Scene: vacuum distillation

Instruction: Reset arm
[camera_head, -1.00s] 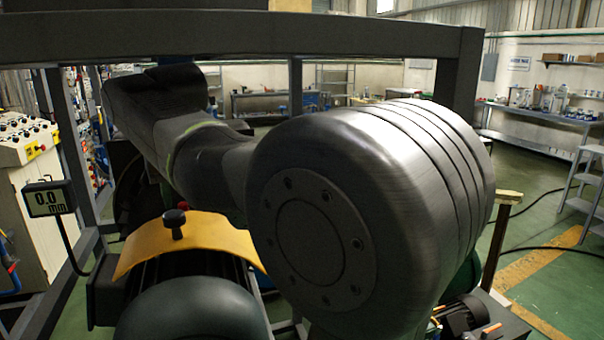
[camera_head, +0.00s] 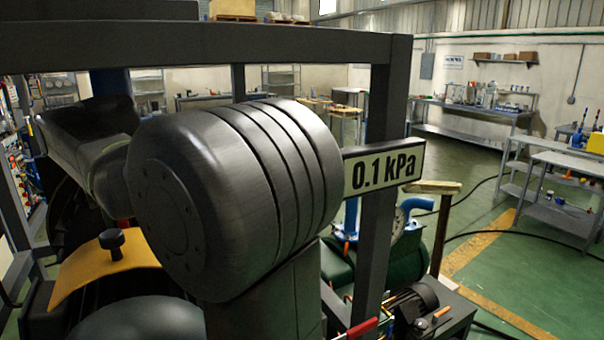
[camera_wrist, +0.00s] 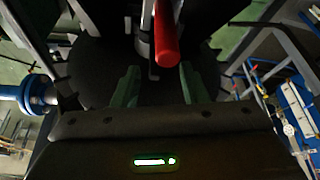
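My gripper (camera_wrist: 158,88) shows in the wrist view as two greenish fingers set apart with a gap between them. It is open, and nothing is held between the fingertips. A red handle (camera_wrist: 166,38) lies just beyond the gap, at the top centre; I cannot tell whether it touches a finger. My arm fills the left and middle of the head view and hides much behind it. My gripper is not visible in the head view. A red handle (camera_head: 362,329) shows at the bottom edge there, beside my arm.
A dark frame (camera_head: 378,120) stands around my arm, with a display (camera_head: 383,168) reading 0.1 kPa on its post. A yellow cover (camera_head: 98,268) with a black knob is at lower left. A green tank (camera_head: 340,268) and motor are at right. Open floor (camera_head: 530,265) lies farther right.

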